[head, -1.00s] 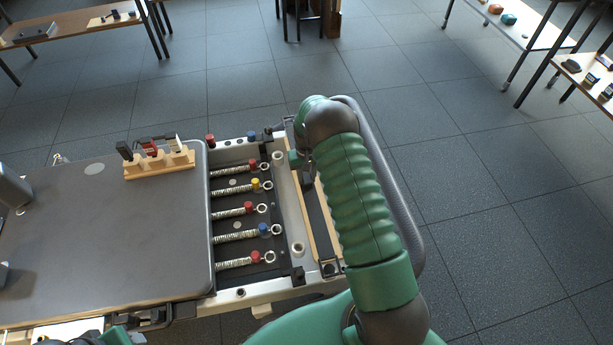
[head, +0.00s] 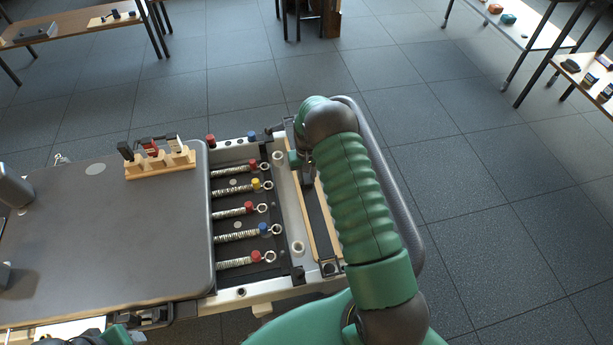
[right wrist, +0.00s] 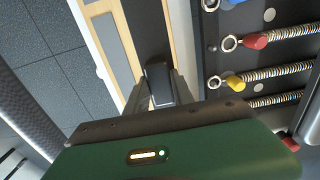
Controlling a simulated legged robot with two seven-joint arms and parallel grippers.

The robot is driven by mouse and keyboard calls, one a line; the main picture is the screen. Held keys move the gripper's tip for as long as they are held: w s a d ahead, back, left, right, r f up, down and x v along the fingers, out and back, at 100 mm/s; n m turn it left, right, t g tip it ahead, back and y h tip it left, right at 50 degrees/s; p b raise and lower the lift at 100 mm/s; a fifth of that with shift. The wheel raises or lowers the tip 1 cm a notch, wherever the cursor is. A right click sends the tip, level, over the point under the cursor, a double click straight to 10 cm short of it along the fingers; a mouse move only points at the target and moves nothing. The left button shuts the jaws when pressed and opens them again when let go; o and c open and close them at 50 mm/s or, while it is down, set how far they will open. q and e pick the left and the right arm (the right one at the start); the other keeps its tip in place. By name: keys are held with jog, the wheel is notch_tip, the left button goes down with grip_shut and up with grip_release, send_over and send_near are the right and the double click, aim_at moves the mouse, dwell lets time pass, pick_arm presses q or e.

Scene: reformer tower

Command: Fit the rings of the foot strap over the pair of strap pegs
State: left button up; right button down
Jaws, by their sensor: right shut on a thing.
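My right gripper (head: 307,178) is over the right end of the reformer, partly hidden by my own green arm. In the right wrist view its fingers (right wrist: 157,88) are shut on a black piece, which looks like part of the foot strap (right wrist: 157,82). A long black band (head: 319,222) runs between two pale wooden strips below the gripper; I cannot tell whether it belongs to the strap. Two pale round posts, one at the back (head: 278,157) and one at the front (head: 298,248), stand on the frame; I cannot tell if they are the strap pegs. No strap rings show clearly.
Several springs with coloured knobs (head: 248,209) lie left of the gripper. The dark carriage (head: 110,240) carries a wooden rack (head: 160,165) at its back edge. A grey padded bar (head: 410,225) curves behind my arm. Open floor lies to the right.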

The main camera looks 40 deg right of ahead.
jog(key=shift+f, duration=0.2)
jog(key=shift+f+b, duration=1.05)
jog(key=shift+f, duration=0.6)
jog(key=c, duration=1)
grip_release()
jog(key=shift+r, duration=0.1)
